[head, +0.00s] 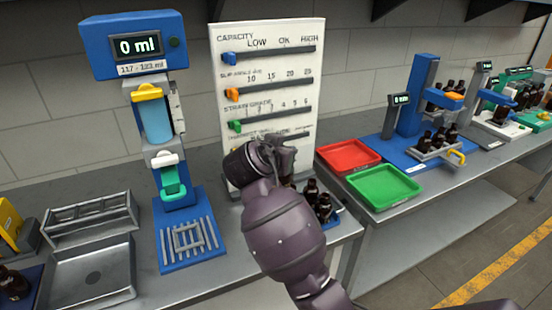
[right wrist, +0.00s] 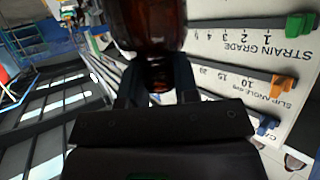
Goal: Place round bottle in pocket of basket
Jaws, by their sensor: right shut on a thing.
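My right gripper (head: 282,150) is raised in front of the white slider board in the head view, with my arm hiding part of it. In the right wrist view its two fingers (right wrist: 157,88) are shut on a dark amber bottle (right wrist: 152,22), whose narrow end sits between them. The held bottle is hard to make out in the head view. Several dark bottles (head: 318,197) stand just right of my forearm, at a blue-edged holder (head: 332,222) mostly hidden by my arm and the bottles. I cannot tell whether this holder is the basket. My left gripper is not in view.
A blue dispenser (head: 178,140) reading 0 ml stands left of my arm. The slider board (head: 267,60) rises behind the gripper. Red (head: 348,156) and green (head: 383,187) trays lie on the right bench. A metal rack (head: 90,220) stands at left.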

